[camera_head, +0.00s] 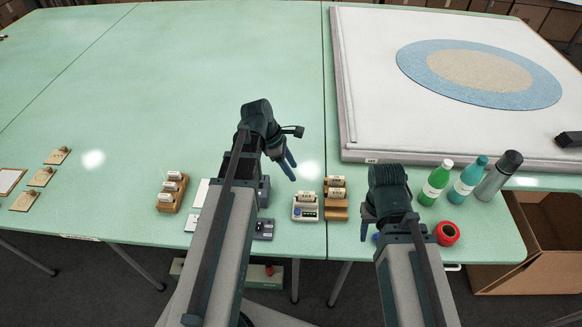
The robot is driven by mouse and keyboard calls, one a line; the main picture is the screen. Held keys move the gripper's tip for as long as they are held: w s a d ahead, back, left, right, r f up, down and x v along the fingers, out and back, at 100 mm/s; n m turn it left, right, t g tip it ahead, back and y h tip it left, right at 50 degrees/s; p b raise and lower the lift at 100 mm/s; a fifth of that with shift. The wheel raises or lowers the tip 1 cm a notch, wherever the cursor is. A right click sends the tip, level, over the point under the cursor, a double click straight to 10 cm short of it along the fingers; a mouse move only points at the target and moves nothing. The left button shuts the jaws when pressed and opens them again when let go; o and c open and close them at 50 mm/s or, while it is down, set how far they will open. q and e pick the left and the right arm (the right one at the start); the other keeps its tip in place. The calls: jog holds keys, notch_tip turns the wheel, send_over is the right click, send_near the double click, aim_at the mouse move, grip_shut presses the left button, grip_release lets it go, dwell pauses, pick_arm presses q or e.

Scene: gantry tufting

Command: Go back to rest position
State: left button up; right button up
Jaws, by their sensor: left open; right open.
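My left gripper (289,163) is over the green table, pointing down and to the right, with its blue-grey fingers slightly apart and nothing between them. My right gripper (375,235) is low at the table's front edge, left of the red roll. My own wrist hides most of its fingers, and I see nothing held there.
Beside my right arm stand a green bottle (435,183), a teal bottle (467,179), a grey flask (499,176) and the red roll (447,234). Wooden holders (336,213) and (165,207) carry white labelled pieces. A framed white panel (375,90) lies behind.

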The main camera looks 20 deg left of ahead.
pick_arm(q)
jog(key=s+d+m+y, duration=0.2)
jog(key=s+d+m, duration=0.4)
jog(key=m, duration=0.6)
jog(key=s+d+f+m+g+y, duration=0.1)
jog(key=s+d+m+y, duration=0.2)
jog(key=s+d+m, duration=0.4)
jog(key=d+m, duration=0.2)
jog(key=m, duration=0.4)
jog(key=shift+d+f+y, duration=0.25)
jog(key=shift+d+y, duration=0.05)
jog(key=shift+a, duration=0.1)
